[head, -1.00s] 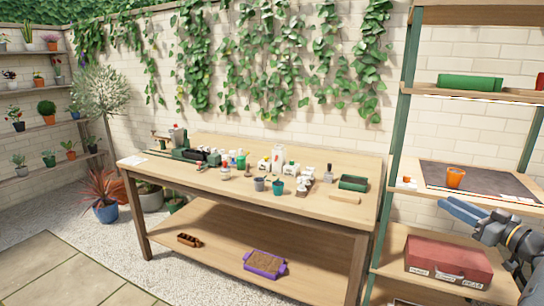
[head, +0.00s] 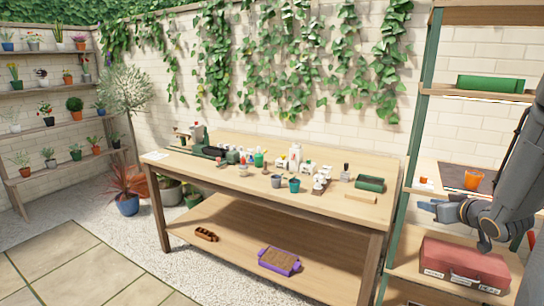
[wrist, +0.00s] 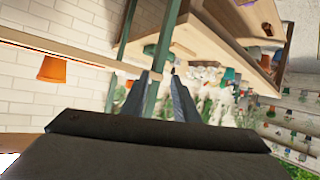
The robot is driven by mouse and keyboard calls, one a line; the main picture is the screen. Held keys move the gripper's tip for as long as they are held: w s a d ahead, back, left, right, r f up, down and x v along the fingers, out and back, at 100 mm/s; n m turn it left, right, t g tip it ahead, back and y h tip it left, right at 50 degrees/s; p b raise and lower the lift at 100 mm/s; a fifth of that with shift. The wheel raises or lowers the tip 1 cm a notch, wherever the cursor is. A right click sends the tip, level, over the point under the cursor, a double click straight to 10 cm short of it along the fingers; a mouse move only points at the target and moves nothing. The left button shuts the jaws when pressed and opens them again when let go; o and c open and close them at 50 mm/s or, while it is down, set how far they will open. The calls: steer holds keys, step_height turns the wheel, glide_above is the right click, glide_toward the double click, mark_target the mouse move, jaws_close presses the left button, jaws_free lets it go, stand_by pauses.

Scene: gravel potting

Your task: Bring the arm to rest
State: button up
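My gripper (head: 428,210) is at the right of the head view, in front of the shelf rack and beside the bench's right end. In the wrist view its two fingers (wrist: 158,78) stand apart with nothing held between them. My arm rises from the gripper to the right edge of the head view. An orange pot (head: 472,179) stands on the rack's middle shelf, behind the gripper. An orange pot also shows in the wrist view (wrist: 54,68).
A red case (head: 464,265) lies on the rack below my gripper. A green rack post (head: 408,200) stands close to the gripper.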

steer(key=s+a+f+g, duration=0.2)
steer(key=s+a+g, duration=0.4)
steer(key=s+a, duration=0.7)
steer(key=s+a+f+m+g, duration=0.1)
steer(key=s+a+g, duration=0.5)
steer(key=s+a, duration=0.7)
steer(key=a+f, duration=0.1)
steer(key=a, duration=0.5)
steer(key=shift+f+g, duration=0.3)
steer(key=shift+f, duration=0.1)
